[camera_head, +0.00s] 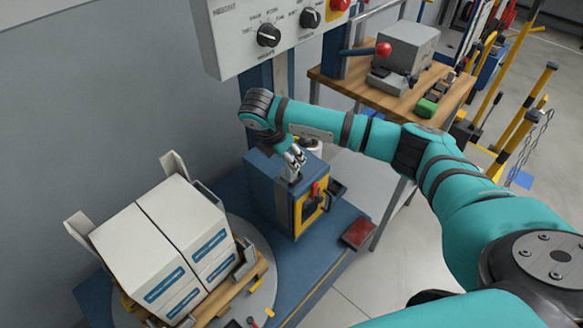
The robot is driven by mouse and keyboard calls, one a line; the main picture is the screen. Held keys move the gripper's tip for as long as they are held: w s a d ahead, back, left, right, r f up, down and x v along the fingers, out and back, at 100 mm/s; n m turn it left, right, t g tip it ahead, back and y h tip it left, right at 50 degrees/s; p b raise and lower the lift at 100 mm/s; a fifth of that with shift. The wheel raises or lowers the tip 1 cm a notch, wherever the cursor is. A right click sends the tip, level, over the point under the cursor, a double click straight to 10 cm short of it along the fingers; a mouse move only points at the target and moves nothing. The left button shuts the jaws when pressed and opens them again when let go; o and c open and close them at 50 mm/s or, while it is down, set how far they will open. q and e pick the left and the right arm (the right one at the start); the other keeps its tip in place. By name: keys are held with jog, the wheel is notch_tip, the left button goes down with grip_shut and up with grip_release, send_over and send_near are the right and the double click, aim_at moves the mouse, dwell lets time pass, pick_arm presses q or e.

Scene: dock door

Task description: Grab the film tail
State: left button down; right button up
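My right gripper (292,168) points down at the top of a blue film carriage (268,190) with a yellow-framed front. Its small fingertips sit close to the carriage top, and I cannot tell whether they are apart or closed. A pale round part, perhaps the film roll, shows partly behind my forearm. I cannot make out a film tail; it may be hidden by the gripper or too thin to see. My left gripper is not in view.
White boxes (134,250) stand on a wooden pallet on a round turntable (268,290) at lower left. A grey control panel (235,42) hangs above the carriage. A wooden bench (340,84) stands behind my arm. A red pedal (358,234) lies right of the carriage.

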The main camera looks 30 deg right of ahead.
jog(key=p+x, duration=0.1)
jog(key=x, duration=0.3)
jog(key=shift+w+f, duration=0.2)
jog(key=shift+f, duration=0.2)
grip_shut()
